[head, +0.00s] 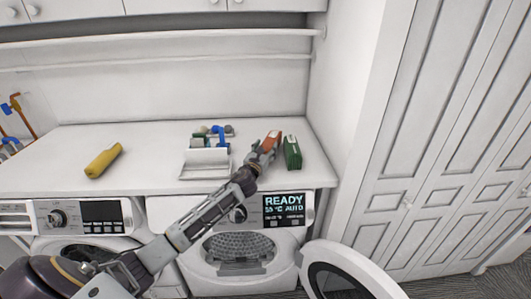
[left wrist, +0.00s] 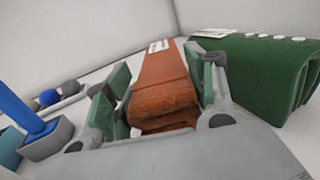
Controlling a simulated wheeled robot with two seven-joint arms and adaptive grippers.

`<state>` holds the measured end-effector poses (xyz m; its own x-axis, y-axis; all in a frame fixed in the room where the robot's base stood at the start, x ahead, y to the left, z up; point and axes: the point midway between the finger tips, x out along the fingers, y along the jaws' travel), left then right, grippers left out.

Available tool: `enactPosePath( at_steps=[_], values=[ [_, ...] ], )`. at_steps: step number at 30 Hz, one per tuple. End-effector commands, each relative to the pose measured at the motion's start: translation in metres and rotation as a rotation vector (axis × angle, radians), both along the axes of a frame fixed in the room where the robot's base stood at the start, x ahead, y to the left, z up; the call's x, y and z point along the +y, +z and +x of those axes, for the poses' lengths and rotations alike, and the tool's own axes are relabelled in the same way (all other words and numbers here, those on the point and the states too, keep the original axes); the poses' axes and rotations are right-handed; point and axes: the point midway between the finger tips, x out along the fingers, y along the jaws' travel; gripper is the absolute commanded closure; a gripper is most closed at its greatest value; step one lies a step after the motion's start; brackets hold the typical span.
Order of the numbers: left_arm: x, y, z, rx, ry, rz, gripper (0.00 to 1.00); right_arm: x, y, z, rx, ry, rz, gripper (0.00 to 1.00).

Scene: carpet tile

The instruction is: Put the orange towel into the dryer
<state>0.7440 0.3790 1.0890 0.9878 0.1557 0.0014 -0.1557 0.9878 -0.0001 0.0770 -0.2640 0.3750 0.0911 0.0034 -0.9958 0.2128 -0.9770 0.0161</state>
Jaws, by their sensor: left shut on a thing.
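The folded orange towel (head: 271,140) is on the counter toward its right end, and it fills the middle of the left wrist view (left wrist: 168,92). My left gripper (head: 264,150) reaches across the counter from the left and is shut on the near end of the towel, a finger on each side. The dryer (head: 240,283) is the right machine under the counter; its drum opening shows and its round door (head: 350,272) is swung open to the right. Its display reads READY. My right gripper is not in view.
A green folded towel (head: 292,152) stands just right of the orange one. A white caddy (head: 205,162) with a blue-handled item is to the left. A yellow rolled towel (head: 103,160) lies farther left, above a washer (head: 85,250). The counter between is clear.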

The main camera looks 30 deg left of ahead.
Motion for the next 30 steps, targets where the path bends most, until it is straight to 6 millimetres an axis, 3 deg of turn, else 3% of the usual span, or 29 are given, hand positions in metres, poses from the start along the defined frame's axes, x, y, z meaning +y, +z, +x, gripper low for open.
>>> enactPosePath(
  at_steps=[5,19,20,21,24,30],
  values=[
    [0.0,-0.012,0.0,0.0,0.0,0.0,0.74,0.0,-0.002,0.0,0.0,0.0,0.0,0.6],
    [0.0,-0.015,0.0,-0.001,0.0,0.001,0.74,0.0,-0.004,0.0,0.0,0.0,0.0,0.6],
    [0.0,-0.015,0.0,0.001,0.0,0.001,0.43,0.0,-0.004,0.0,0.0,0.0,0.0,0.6],
    [0.0,-0.015,0.0,0.001,0.0,0.0,0.37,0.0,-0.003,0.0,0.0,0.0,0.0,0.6],
    [0.0,-0.015,0.0,0.001,0.0,0.0,0.24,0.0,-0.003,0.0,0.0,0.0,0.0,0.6],
    [0.0,-0.015,0.0,0.001,0.0,0.001,0.23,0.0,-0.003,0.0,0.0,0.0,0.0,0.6]
  ],
)
